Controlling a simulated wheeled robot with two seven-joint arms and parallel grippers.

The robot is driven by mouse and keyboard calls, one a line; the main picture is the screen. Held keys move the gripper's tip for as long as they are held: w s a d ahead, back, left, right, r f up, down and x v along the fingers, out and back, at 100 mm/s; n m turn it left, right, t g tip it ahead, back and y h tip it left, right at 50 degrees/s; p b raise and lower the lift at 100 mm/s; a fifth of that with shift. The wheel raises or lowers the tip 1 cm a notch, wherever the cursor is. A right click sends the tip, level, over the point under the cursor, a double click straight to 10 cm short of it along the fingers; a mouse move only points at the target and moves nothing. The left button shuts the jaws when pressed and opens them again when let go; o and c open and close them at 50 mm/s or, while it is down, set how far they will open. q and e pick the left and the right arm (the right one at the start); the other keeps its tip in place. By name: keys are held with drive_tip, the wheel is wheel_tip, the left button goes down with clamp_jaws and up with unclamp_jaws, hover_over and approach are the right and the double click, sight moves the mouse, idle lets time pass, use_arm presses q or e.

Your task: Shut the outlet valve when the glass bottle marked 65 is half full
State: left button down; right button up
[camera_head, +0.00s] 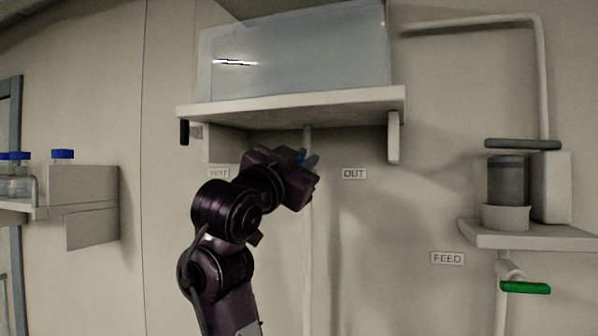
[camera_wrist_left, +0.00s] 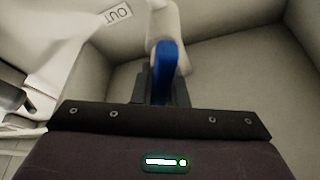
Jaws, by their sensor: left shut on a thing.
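My left gripper (camera_head: 309,165) is raised under the tank shelf, at the vertical pipe (camera_head: 307,225) just left of the OUT label (camera_head: 354,174). It is shut on a blue valve handle (camera_wrist_left: 165,68), which stands between its fingers in the left wrist view; only a bit of blue shows in the head view. The OUT label also shows in the left wrist view (camera_wrist_left: 118,14). Blue-capped glass bottles (camera_head: 62,170) stand on the left shelf; I can read no marking 65 on them, nor a fill level. My right gripper is not in view.
A translucent tank (camera_head: 300,55) sits on the white wall shelf (camera_head: 290,103). At right, a side shelf (camera_head: 530,236) carries a dark cylinder (camera_head: 508,181), with a green handle (camera_head: 525,287) below and a FEED label (camera_head: 447,258). The left shelf has a panel (camera_head: 82,186).

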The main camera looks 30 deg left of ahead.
use_arm(q)
drive_tip(key=shift+w+d+f+m+g+h+b, duration=0.15)
drive_tip(key=shift+f+m+g+h+b, duration=0.45)
drive_tip(key=shift+m+b, duration=2.15)
drive_tip(key=shift+s+d+f+m+g+h+b, duration=0.1)
drive_tip(key=shift+d+f+m+g+h+b, duration=0.45)
drive_tip(key=shift+m+b, duration=2.2)
drive_tip(key=shift+w+a+f+m+g+h+b, duration=0.15)
drive_tip(key=shift+m+g+h+b, duration=1.15)
drive_tip(key=shift+b, duration=2.45)
drive_tip(key=shift+d+m+t+y, duration=0.1)
drive_tip(key=shift+m+t+y, duration=0.25)
drive_tip(key=shift+m+y, duration=0.15)
drive_tip(key=c, duration=1.4)
unclamp_jaws()
drive_tip(key=shift+c, duration=0.2)
